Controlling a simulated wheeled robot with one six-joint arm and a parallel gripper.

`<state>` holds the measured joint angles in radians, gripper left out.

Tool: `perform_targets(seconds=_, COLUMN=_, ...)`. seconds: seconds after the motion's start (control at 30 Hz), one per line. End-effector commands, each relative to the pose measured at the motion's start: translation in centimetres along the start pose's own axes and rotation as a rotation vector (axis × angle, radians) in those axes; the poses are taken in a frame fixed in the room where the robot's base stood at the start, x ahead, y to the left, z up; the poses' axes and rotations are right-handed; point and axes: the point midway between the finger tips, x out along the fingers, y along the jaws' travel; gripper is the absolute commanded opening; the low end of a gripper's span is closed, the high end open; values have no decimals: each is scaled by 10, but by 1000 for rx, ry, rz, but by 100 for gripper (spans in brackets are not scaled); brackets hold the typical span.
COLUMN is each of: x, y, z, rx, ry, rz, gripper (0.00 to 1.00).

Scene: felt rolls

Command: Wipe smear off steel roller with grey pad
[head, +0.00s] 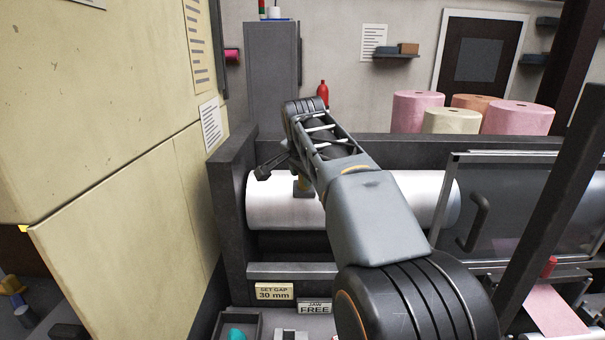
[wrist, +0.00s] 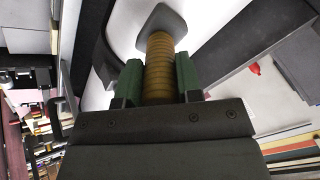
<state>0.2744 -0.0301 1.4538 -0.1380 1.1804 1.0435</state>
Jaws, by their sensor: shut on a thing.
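The steel roller (head: 268,205) lies horizontally in a dark machine frame in the head view, partly hidden by my arm. My gripper (wrist: 158,78) is shut on the brown ribbed handle (wrist: 159,62) of the grey pad (wrist: 160,20) in the wrist view. The pad is at the far end of the handle, against the bright roller surface. In the head view the pad (head: 303,191) shows small and dark in front of the roller's left part. I cannot tell whether it touches the roller. No smear can be made out; it may be hidden behind the pad or arm.
A cream cabinet panel (head: 120,190) stands close on the left. A clear guard with a dark handle (head: 480,222) covers the machine's right part. Signs reading "SET GAP 30 mm" (head: 274,292) and "JAW FREE" (head: 314,307) sit below the roller. Felt rolls (head: 518,119) stand behind.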

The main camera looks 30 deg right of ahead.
Motion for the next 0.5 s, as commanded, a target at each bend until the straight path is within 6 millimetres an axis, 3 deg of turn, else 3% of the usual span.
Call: perform_targets(seconds=0.5, x=-1, y=-20, z=19, rx=-3, ry=-1, rz=0, gripper=9)
